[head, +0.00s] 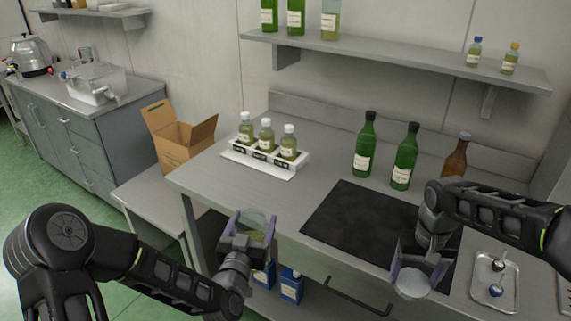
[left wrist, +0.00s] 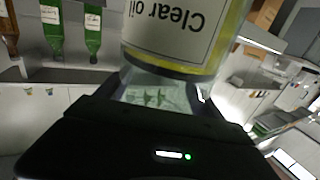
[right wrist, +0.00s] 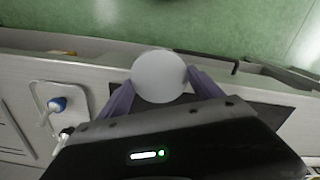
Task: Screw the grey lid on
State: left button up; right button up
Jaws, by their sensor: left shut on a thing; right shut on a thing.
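My left gripper (head: 250,228) is shut on a clear jar of yellow-green oil (head: 254,219) in front of the bench's left part. In the left wrist view the jar (left wrist: 180,35) shows a white label reading "Clear oil", upside down in that picture. My right gripper (head: 412,270) is shut on the round, pale grey lid (head: 411,284) near the bench's front edge. In the right wrist view the lid (right wrist: 159,76) sits between the purple fingers, its flat face showing. The lid and jar are well apart, with the lid to the right.
A white rack (head: 262,160) with several small labelled bottles stands on the bench (head: 225,185). Two green bottles (head: 405,160) and a brown bottle (head: 456,158) stand behind a black mat (head: 345,215). A metal tray (head: 482,290) is at right. A cardboard box (head: 185,145) stands at left.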

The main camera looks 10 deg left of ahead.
pick_arm(q)
jog(key=s+d+f+m+g+h, duration=0.2)
jog(key=s+d+f+m+h, duration=0.1)
jog(key=d, duration=0.4)
jog(key=s+d+f+m+g+h, duration=0.2)
jog(key=s+d+f+m+h, duration=0.1)
jog(key=s+d+m+h, duration=0.2)
jog(key=shift+s+d+f+h, duration=0.3)
jog(key=shift+s+d+h, duration=1)
jog(key=shift+d+h, duration=0.5)
jog(key=shift+a+f, duration=0.1)
pick_arm(e)
jog(key=s+a+r+n, duration=0.1)
jog(key=a+r, duration=0.2)
jog(key=a, duration=0.5)
jog(key=s+a+r+n, duration=0.2)
jog(key=a+r, duration=0.1)
jog(key=a, duration=0.6)
jog(key=s+a+r+n, duration=0.1)
jog(key=a+r+n, duration=0.1)
jog(key=a, duration=0.7)
jog(key=shift+s+a+r, duration=0.15)
jog(key=shift+s+r, duration=0.1)
jog(key=shift+r, duration=0.45)
jog(key=shift+f, duration=0.1)
jog(key=shift+f, duration=1.9)
